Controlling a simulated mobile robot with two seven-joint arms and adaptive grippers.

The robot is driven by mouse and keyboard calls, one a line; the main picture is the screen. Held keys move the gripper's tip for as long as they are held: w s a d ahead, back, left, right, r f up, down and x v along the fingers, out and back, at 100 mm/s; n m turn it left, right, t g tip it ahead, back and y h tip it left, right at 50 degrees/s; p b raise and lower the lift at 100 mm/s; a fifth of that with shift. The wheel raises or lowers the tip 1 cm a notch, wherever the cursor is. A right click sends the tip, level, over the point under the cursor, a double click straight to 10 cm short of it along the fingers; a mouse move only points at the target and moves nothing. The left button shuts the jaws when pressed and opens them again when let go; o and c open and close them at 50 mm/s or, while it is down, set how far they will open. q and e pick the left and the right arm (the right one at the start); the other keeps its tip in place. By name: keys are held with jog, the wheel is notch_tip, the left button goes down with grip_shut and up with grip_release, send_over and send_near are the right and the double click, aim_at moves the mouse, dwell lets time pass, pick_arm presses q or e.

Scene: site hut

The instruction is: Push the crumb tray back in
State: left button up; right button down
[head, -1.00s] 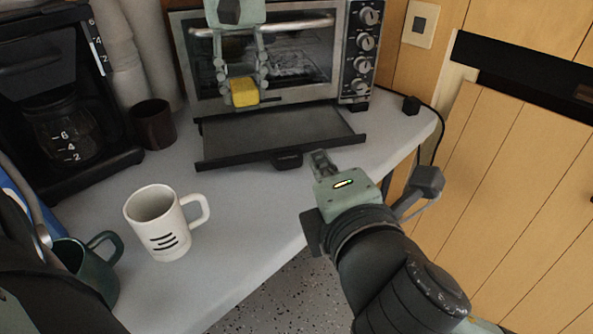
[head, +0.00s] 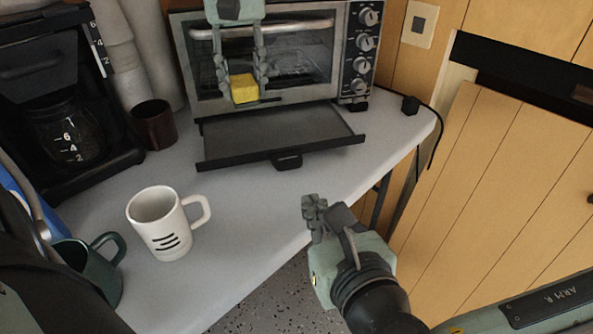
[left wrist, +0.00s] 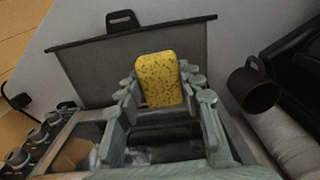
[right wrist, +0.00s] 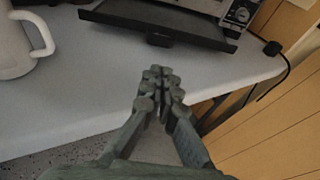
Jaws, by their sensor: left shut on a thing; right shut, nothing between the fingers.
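The dark crumb tray (head: 270,133) sticks out from under the toaster oven (head: 290,75), with a black handle (head: 287,161) on its front edge. It also shows in the left wrist view (left wrist: 110,65) and the right wrist view (right wrist: 180,20). My left gripper (head: 243,88) is in front of the oven door, above the tray, shut on a yellow sponge (head: 244,91); the speckled sponge fills its fingers in the left wrist view (left wrist: 160,80). My right gripper (head: 312,208) is shut and empty near the table's front edge, in front of the tray handle and apart from it.
A white mug (head: 160,225) and a dark green mug (head: 95,268) stand at the left front. A brown cup (head: 154,125) and a coffee maker (head: 65,95) are at the back left. The counter (head: 235,200) before the tray is clear. A cable (head: 440,135) runs off at the right.

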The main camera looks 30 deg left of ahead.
aim_at(292, 166)
pick_arm(q)
jog(key=shift+r+p, duration=0.5)
jog(key=shift+r, duration=0.1)
pick_arm(e)
jog(key=x, duration=0.6)
jog(key=r+x, duration=0.1)
jog(key=x, duration=0.2)
jog(key=shift+w+a, duration=0.3)
jog(key=shift+a, duration=0.05)
